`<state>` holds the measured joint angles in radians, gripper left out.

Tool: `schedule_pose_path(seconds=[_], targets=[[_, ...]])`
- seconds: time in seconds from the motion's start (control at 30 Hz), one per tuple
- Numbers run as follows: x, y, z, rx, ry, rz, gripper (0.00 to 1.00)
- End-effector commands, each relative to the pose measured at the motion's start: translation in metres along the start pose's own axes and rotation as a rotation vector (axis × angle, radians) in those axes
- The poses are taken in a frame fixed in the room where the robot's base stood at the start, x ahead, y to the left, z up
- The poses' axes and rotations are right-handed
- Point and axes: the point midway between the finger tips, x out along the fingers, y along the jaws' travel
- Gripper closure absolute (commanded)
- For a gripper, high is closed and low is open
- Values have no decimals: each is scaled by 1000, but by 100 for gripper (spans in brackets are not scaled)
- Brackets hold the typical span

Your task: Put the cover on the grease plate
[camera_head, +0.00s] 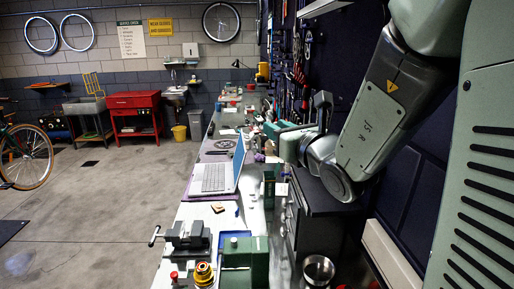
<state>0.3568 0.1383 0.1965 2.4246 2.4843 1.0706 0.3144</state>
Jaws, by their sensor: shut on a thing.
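My gripper (272,148) is over the far part of the long workbench (208,187), beyond the laptop and at the wall side. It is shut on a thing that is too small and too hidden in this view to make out. My own wrist and hand cover part of the bench there. I cannot pick out the cover or the grease plate with certainty among the small items on the bench.
An open laptop (215,178) stands mid-bench. A vise (187,236) and a yellow-and-black round item (204,273) are at the near end. A dark cabinet (322,196) and a metal bucket (318,269) are on the right. The floor on the left is largely clear.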

Motion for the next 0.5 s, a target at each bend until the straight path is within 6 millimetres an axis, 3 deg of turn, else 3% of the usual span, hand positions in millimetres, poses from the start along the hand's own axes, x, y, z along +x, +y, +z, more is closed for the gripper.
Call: schedule_pose_path(seconds=[0.13,0.5], targets=[[-8,-14,15,2,-6,-56,100],[11,15,-34,4,5,67,100]])
